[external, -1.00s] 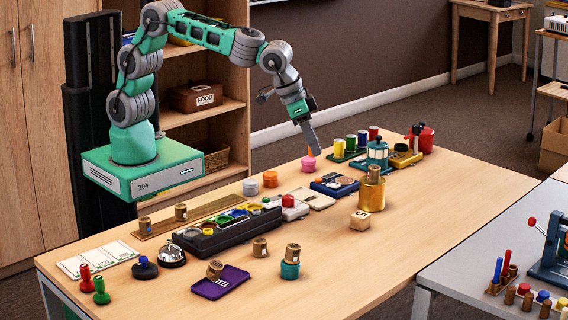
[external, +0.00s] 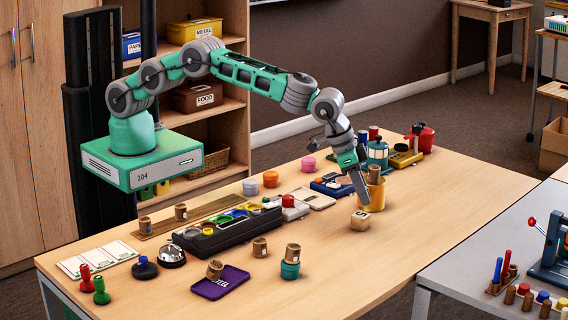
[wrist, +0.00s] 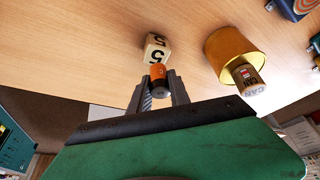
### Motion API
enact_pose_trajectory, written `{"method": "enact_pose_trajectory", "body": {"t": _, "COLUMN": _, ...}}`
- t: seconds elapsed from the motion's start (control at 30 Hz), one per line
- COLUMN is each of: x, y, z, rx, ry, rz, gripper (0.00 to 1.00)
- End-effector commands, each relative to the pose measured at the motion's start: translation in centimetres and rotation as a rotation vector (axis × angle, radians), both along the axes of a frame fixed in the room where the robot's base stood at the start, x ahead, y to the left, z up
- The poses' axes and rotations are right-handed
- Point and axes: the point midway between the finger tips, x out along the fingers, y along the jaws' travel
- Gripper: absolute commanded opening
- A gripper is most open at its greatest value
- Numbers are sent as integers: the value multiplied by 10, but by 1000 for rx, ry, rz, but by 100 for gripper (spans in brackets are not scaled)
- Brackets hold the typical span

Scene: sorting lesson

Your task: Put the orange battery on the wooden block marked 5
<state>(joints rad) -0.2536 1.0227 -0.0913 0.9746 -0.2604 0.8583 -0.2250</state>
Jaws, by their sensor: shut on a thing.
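The wooden block marked 5 (external: 360,221) sits on the table in the external view; it also shows at the top middle of the wrist view (wrist: 153,42). My gripper (wrist: 160,86) is shut on the orange battery (wrist: 158,71), which has a dark end facing the wrist camera. The battery's far end overlaps the block's near edge in the wrist view; I cannot tell whether they touch. In the external view my gripper (external: 364,200) points down just above the block, and the battery cannot be made out there.
A blue tray (external: 330,187) lies to the left. The table in front of the block is clear.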

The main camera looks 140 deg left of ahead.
Motion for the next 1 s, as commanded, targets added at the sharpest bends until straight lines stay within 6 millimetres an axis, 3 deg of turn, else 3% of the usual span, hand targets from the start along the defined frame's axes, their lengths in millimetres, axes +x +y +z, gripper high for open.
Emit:
{"method": "enact_pose_trajectory", "body": {"t": 0.13, "x": -2, "y": 0, "z": -23, "rx": -1, "ry": 4, "rz": 0, "gripper": 0}}
{"method": "enact_pose_trajectory", "body": {"t": 0.47, "x": -2, "y": 0, "z": -29, "rx": -1, "ry": 3, "rz": 0, "gripper": 0}}
{"method": "enact_pose_trajectory", "body": {"t": 0.5, "x": -2, "y": 0, "z": -27, "rx": -1, "ry": 3, "rz": 0, "gripper": 26}}
{"method": "enact_pose_trajectory", "body": {"t": 0.73, "x": -2, "y": 0, "z": -27, "rx": -1, "ry": 3, "rz": 0, "gripper": 45}}
{"method": "enact_pose_trajectory", "body": {"t": 1.0, "x": -2, "y": 0, "z": -24, "rx": -1, "ry": 3, "rz": 0, "gripper": 45}}
